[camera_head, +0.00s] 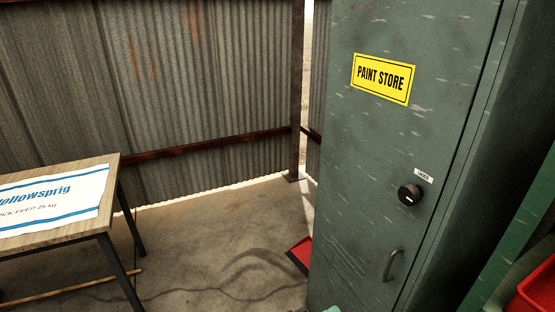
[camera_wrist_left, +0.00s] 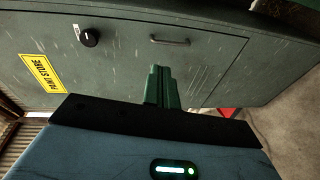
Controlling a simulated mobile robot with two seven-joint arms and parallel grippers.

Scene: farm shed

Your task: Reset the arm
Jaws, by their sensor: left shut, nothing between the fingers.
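My left gripper (camera_wrist_left: 158,85) shows in the left wrist view with its two green fingers together and nothing between them. It is in front of the green paint store cabinet (camera_wrist_left: 120,60), and I see no clear contact. In the head view the cabinet (camera_head: 385,130) stands at the right with its door closed. It has a yellow PAINT STORE sign (camera_head: 383,79), a round black knob (camera_head: 409,194) with a small label (camera_head: 424,176), and a handle (camera_head: 393,264). The head view shows neither gripper clearly. My right gripper is in neither view.
A wooden-topped table (camera_head: 75,236) with a white feed sack (camera_head: 60,205) stands at the left. A red object (camera_head: 300,252) is on the floor beside the cabinet. Another red item (camera_head: 537,290) is at the lower right. The concrete floor (camera_head: 220,230) between table and cabinet is mostly clear.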

